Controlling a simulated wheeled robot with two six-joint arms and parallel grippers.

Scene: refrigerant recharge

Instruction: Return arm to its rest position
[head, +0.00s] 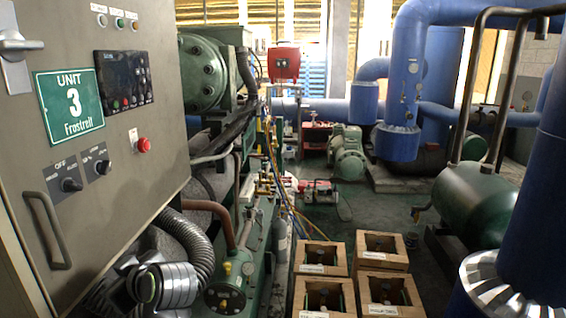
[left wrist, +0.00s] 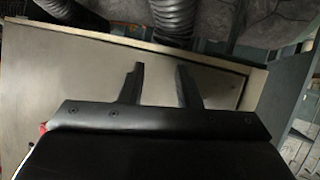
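My left gripper (left wrist: 162,76) shows in the left wrist view with its two dark fingers apart and nothing between them. Past the fingers is a flat beige-grey panel with a pale edge; I cannot tell how far it is from the fingertips. In the head view, black and silver parts, which look like my left arm, show at the bottom left under the control cabinet (head: 120,190). The fingers cannot be made out there. My right gripper is in neither view.
A ribbed grey hose (head: 197,245) hangs beside the cabinet; a dark ribbed hose (left wrist: 172,18) shows in the left wrist view. A green compressor (head: 205,70) stands behind. Several wooden crates (head: 384,281) are at bottom centre. A green tank (head: 480,205) and blue pipes (head: 405,85) stand right.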

